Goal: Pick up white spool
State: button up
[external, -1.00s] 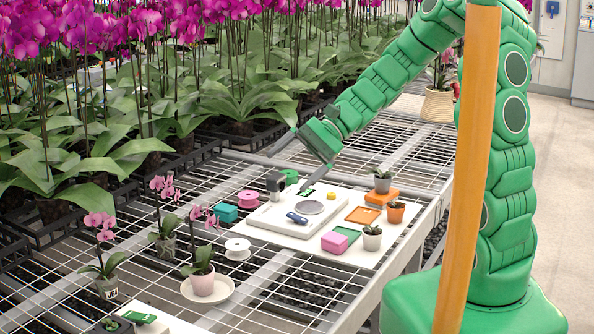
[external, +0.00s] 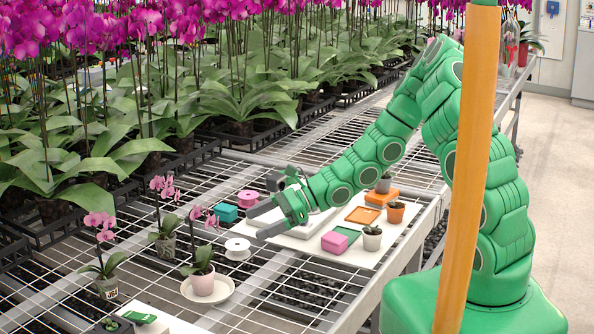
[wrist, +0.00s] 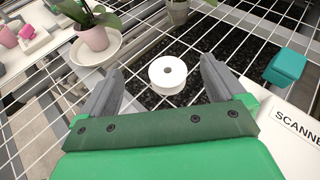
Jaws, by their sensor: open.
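The white spool (external: 237,249) lies flat on the wire mesh bench, its round hole facing up. In the wrist view the white spool (wrist: 167,75) sits ahead of my gripper (wrist: 160,88), between the lines of its two grey fingers and beyond them. In the external view my gripper (external: 258,220) is to the right of the spool and above the bench, its fingers pointing left. The jaws are apart with nothing between them.
A pink spool (external: 248,198) and a teal box (external: 228,213) stand behind the white spool. A potted orchid (external: 202,280) on a white saucer (external: 222,296) stands at front left. A white board (external: 357,257) with small pots and boxes lies to the right. Mesh around the spool is bare.

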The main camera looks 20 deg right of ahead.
aim_at(238, 244)
jog(key=f, duration=0.1)
jog(key=f+m, duration=0.1)
jog(key=f, duration=0.1)
jog(key=shift+w+d+f+m, duration=0.1)
jog(key=shift+w+f+m, duration=0.15)
jog(key=shift+w+m, duration=0.05)
jog(key=shift+x, duration=3.8)
jog(key=shift+w+f, duration=0.1)
jog(key=shift+w, duration=0.1)
jog(key=c, duration=1)
jog(key=shift+c, duration=0.2)
jog(key=shift+r, duration=5)
